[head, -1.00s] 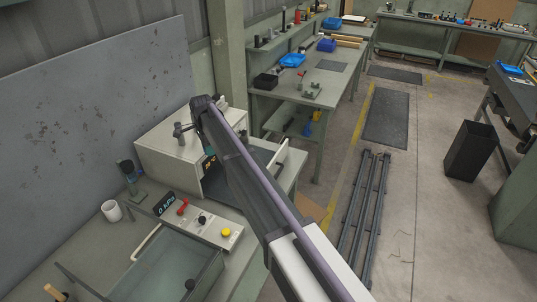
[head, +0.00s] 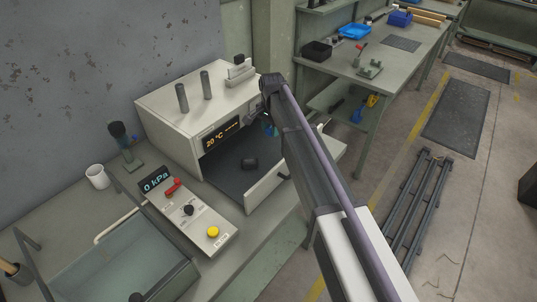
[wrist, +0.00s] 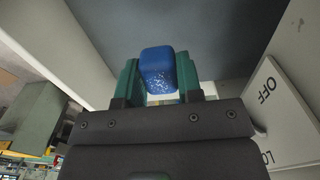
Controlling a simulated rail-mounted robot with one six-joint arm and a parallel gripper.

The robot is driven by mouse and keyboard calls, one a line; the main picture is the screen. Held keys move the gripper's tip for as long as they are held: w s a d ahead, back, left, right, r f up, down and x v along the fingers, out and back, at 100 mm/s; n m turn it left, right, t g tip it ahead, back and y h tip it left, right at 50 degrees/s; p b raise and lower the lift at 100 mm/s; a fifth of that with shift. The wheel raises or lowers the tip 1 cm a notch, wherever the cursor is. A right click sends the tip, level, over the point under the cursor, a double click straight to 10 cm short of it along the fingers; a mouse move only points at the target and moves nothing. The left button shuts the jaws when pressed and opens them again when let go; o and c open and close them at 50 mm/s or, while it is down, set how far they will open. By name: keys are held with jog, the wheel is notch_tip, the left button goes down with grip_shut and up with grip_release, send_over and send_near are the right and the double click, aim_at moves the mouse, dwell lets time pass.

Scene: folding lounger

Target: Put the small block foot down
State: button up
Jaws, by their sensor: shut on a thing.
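My gripper (wrist: 160,85) has teal fingers shut on a small blue block (wrist: 157,62), which I take to be the block foot. The block has a pale speckled patch at its lower end. In the head view my gripper (head: 269,127) is at the right front of the white oven, by its open front. It is mostly hidden behind my arm there, and the block cannot be made out clearly. A dark small object (head: 249,163) lies on the grey surface in the oven opening.
Two grey posts stand on top. A control box (head: 195,215) with a yellow button and a clear-walled basin (head: 110,265) are in front. A white mug (head: 97,176) stands left.

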aim_at(271, 148)
jog(key=shift+w+f+b, duration=0.1)
jog(key=shift+f+b, duration=2.6)
jog(key=shift+f, duration=1.1)
jog(key=shift+c, duration=0.3)
jog(key=o, duration=1)
jog(key=shift+r, duration=0.1)
jog(key=shift+c, duration=0.2)
notch_tip(271, 148, up, 13)
jog(key=p, duration=1.2)
jog(key=shift+p, duration=0.4)
jog(key=shift+f, duration=0.3)
jog(key=s+d+n, duration=0.3)
jog(key=s+d, duration=0.8)
jog(key=s, duration=0.3)
jog(key=s+d+n, duration=0.4)
jog(key=s+d, duration=0.7)
jog(key=s, duration=0.4)
jog(key=shift+s, duration=0.3)
